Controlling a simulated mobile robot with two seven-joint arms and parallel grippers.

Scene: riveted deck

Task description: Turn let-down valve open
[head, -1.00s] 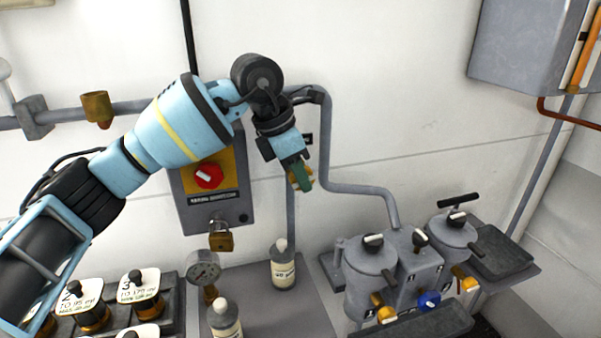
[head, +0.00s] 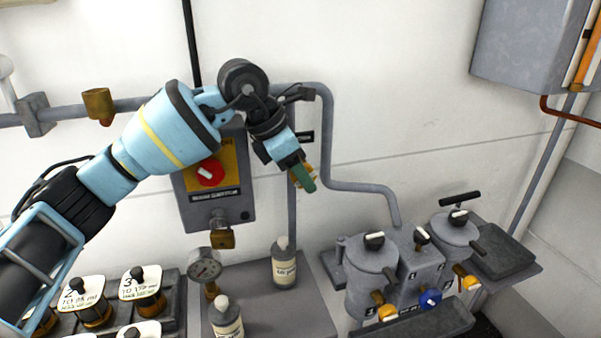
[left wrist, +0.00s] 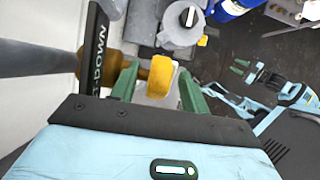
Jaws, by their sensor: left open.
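The let-down valve shows in the left wrist view as a yellow handle (left wrist: 160,75) on a brass body (left wrist: 108,64), beside a black plate (left wrist: 97,48) reading "DOWN". My left gripper (left wrist: 158,88) is open, with one green finger on each side of the handle; I cannot tell whether they touch it. In the head view the left gripper (head: 303,177) is at the vertical grey pipe and hides most of the valve; only bits of yellow show. My right gripper (left wrist: 239,67) is far below in the left wrist view, its green fingers apart and empty.
A grey box with a red knob (head: 210,172) and a brass padlock (head: 222,238) is left of the gripper. A gauge (head: 204,265) and bottles (head: 284,263) stand below. Grey canisters (head: 371,268) are lower right.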

